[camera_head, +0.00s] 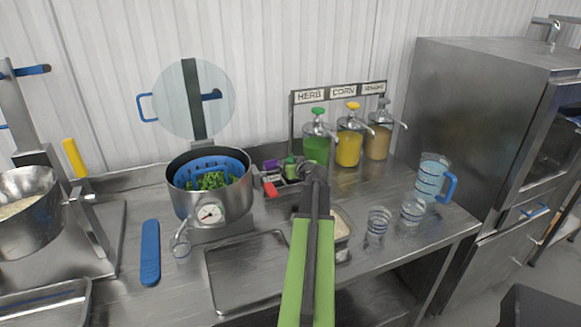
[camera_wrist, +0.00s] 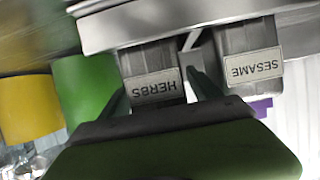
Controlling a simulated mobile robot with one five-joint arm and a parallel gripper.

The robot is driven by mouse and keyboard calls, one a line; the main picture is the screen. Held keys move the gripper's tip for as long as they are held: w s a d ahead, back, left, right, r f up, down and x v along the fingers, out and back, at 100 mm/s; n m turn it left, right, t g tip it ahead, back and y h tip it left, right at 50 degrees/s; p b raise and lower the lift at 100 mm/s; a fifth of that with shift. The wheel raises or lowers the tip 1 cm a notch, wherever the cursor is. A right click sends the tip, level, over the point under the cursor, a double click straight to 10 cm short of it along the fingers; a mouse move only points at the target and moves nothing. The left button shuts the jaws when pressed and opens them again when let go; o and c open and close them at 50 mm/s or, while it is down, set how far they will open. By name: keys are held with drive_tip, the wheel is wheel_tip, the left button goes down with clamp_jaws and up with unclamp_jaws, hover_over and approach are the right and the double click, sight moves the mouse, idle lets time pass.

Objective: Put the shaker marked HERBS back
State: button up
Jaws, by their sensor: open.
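The shaker marked HERBS (camera_wrist: 150,62) is upside down in the wrist view, with its label facing the camera. Its lower end meets a metal rim (camera_wrist: 105,32), beside the SESAME shaker (camera_wrist: 248,42). My gripper (camera_wrist: 165,90) is open, with one finger on each side of the HERBS shaker; I cannot tell whether they touch it. Its top is hidden behind my gripper's green body. In the head view my gripper (camera_head: 313,172) is over the right side of a small rack (camera_head: 268,193) with coloured-lidded shakers, and hides part of it.
Pump dispensers (camera_head: 349,148) stand behind the rack under a sign. A pot with a blue strainer (camera_head: 210,172) is on the left. An empty tray (camera_head: 245,270) lies in front. Clear cups (camera_head: 379,221) and a jug (camera_head: 431,178) stand to the right.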

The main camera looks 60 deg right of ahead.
drive_tip(key=shift+r, duration=0.25)
drive_tip(key=p+v, duration=0.5)
drive_tip(key=v, duration=0.7)
drive_tip(key=shift+f, duration=0.2)
drive_tip(key=shift+a, duration=0.1)
